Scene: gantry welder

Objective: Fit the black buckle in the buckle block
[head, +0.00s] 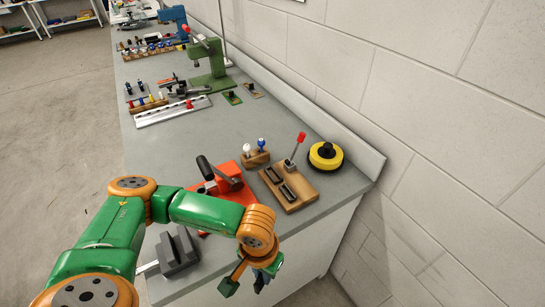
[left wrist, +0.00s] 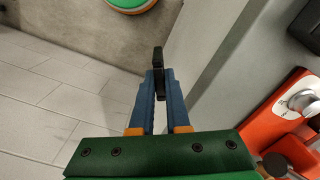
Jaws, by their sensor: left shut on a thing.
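My left gripper (head: 259,283) hangs low at the front end of the bench. In the left wrist view the gripper (left wrist: 158,84) has its blue fingers shut on a small upright black piece, the black buckle (left wrist: 158,62), which sticks out past the fingertips. The buckle cannot be made out in the head view. A wooden block (head: 302,196) with two black rectangular frames stands on the bench, up and to the right of the gripper. A dark grey slotted block (head: 178,253) is to the gripper's left. I cannot tell which is the buckle block. My right gripper is not in view.
A red-orange fixture (head: 228,184) with a black handle lies between the blocks; it also shows in the left wrist view (left wrist: 290,105). A red-tipped lever (head: 299,140), a yellow-black round piece (head: 326,156) and a small wooden stand (head: 255,160) are nearby. A wall bounds the right.

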